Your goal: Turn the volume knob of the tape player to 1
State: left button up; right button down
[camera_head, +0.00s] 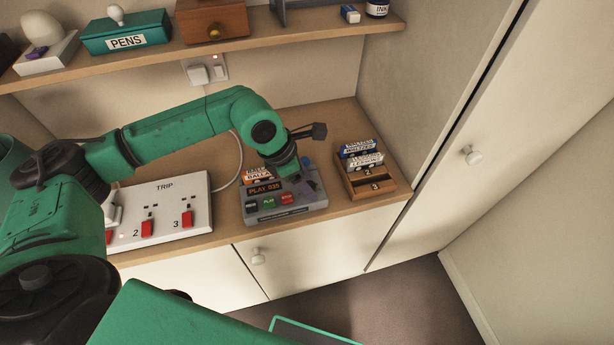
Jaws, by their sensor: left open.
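The grey tape player (260,217) stands on the wooden desk top, in the middle of the head view. Its display reads "PLAY 035", with dark, green and red buttons below it. My left gripper (304,182) is open and points down over the right part of the player. The volume knob cannot be made out; the gripper covers much of that side. I cannot tell whether the fingers touch the player. My right gripper is not in view.
A white switch box (170,200) marked "TRIP" with red switches stands left of the player. A wooden cassette rack (383,182) with cassettes stands to the right. The shelf (260,40) runs above, and a cupboard wall closes the right side.

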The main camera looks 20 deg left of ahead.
pick_arm(q)
jog(key=shift+f, duration=0.3)
grip_shut()
jog(key=shift+w+f+m+b, duration=0.15)
jog(key=shift+m+b, duration=0.55)
jog(key=shift+b, duration=0.4)
jog(key=m+g+b, duration=0.1)
jog(key=m+b, duration=0.1)
jog(key=shift+b, duration=0.3)
jog(key=m+g+b, duration=0.1)
jog(key=m+b, duration=0.1)
jog(key=m, duration=0.1)
jog(key=shift+w+h, duration=0.1)
jog(key=shift+h, duration=0.2)
jog(key=shift+r+m+g+b, duration=0.2)
jog(key=shift+m+g+b, duration=0.2)
jog(key=shift+m+b, duration=0.35)
grip_release()
